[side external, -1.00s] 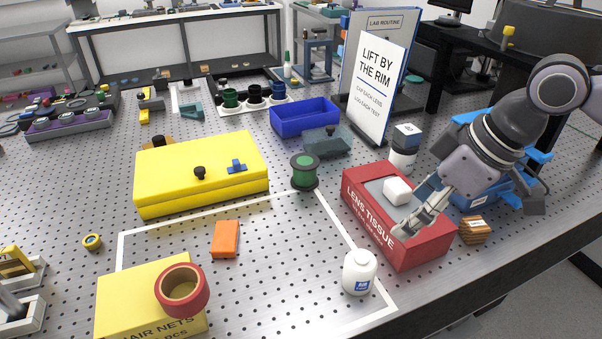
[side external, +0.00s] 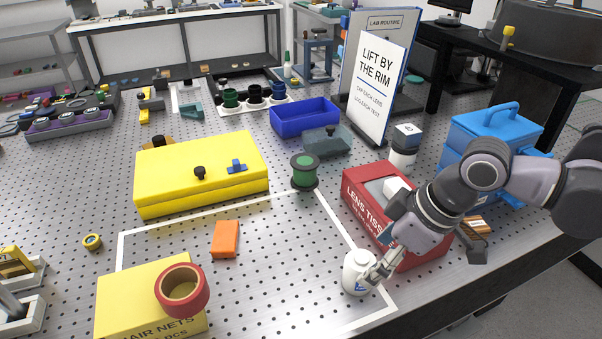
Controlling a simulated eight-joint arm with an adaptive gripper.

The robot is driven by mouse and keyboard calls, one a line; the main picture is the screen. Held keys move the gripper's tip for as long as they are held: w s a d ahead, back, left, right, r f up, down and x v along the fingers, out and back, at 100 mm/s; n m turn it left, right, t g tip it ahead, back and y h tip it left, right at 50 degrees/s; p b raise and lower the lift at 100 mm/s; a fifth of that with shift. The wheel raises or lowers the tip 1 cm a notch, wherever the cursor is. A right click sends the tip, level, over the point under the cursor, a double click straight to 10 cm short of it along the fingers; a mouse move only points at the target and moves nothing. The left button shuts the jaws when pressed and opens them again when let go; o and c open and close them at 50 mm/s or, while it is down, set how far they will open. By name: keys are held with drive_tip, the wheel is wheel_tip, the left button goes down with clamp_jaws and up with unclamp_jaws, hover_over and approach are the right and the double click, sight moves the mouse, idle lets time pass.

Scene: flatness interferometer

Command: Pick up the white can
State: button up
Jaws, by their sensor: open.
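The white can (side external: 355,268), a small rounded white container with a blue mark on its label, stands upright on the perforated metal table near the front, by the right line of the white outline. My gripper (side external: 375,275) is low at its right side, with the fingers pointing down and left. The fingers cover part of the can's right side and label. The gripper is open. I cannot tell whether a finger touches the can.
A red lens tissue box (side external: 364,208) stands just behind my gripper, partly hidden by my arm. An orange block (side external: 225,239), a yellow hair nets box (side external: 135,295) and a red tape roll (side external: 182,289) are to the left. The table between block and can is clear.

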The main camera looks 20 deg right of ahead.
sight(368, 260)
drive_tip(key=shift+a+x, duration=0.15)
drive_tip(key=shift+x, duration=1)
drive_tip(key=shift+a+x, duration=0.1)
drive_tip(key=shift+x, duration=1.05)
drive_tip(key=shift+w+a+f, duration=0.2)
drive_tip(key=shift+w+f, duration=0.2)
drive_tip(key=shift+f, duration=0.2)
drive_tip(key=shift+c, duration=0.3)
drive_tip(key=c, duration=1.2)
